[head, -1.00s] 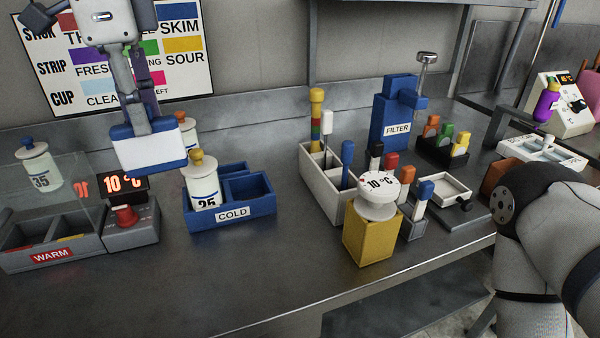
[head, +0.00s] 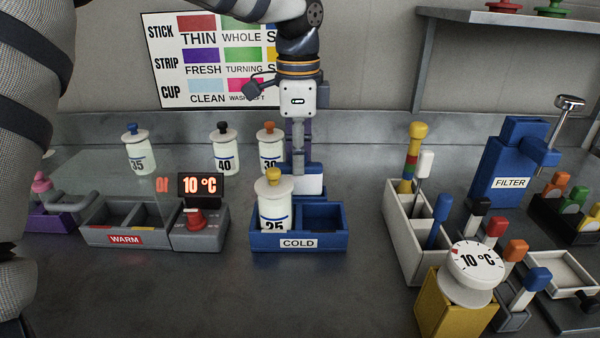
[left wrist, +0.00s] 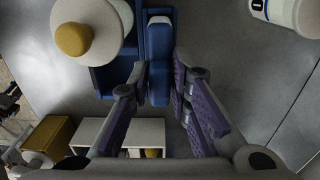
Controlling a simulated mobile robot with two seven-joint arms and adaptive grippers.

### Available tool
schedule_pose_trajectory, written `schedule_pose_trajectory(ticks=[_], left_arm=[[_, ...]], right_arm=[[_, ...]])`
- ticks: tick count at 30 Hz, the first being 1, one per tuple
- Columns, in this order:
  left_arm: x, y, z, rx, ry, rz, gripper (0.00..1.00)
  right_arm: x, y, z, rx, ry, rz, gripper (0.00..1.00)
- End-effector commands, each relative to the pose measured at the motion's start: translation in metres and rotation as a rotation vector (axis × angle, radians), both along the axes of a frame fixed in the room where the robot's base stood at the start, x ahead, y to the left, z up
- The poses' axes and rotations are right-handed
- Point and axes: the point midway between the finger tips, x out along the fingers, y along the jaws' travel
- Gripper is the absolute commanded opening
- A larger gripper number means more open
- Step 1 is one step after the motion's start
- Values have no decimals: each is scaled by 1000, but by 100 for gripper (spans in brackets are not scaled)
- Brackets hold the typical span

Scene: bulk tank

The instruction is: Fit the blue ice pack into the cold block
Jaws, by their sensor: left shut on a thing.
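The cold block (head: 262,243) is a blue tray labelled COLD. Its left front compartment holds the white bottle 25 (head: 273,212) with a yellow knob; the right front one (head: 322,217) looks empty. The blue ice pack (head: 308,184), with a white face, is upright at the block's rear, partly hidden by the bottle. My left gripper (head: 299,168) points down from above, shut on the ice pack. In the left wrist view the ice pack (left wrist: 159,75) is a blue bar between the fingers, alongside the block (left wrist: 104,80). How deep it sits cannot be told. My right gripper is out of view.
Bottles 35 (head: 138,152), 40 (head: 225,152) and 30 (head: 268,146) stand behind. The grey WARM block (head: 97,238) and a red-knobbed 10 °C unit (head: 203,241) are at left. A white rack (head: 397,213) and yellow thermometer box (head: 440,312) are at right.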

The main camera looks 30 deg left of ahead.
Motion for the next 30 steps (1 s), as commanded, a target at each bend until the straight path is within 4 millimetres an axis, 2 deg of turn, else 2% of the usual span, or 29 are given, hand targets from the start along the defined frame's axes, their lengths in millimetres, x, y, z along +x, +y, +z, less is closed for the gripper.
schedule_pose_trajectory(ticks=[4,14,15,17,26,30], left_arm=[[-1,0,-26,-2,3,-1,0],[0,0,-30,0,1,-1,0],[0,0,-30,0,1,0,27],[0,0,-30,0,1,-1,38],[0,0,-29,0,1,-1,38],[1,0,-5,2,-3,-1,38]], right_arm=[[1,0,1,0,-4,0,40],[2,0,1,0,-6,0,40],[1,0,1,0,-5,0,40],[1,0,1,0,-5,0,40],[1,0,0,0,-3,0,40],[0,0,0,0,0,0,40]])
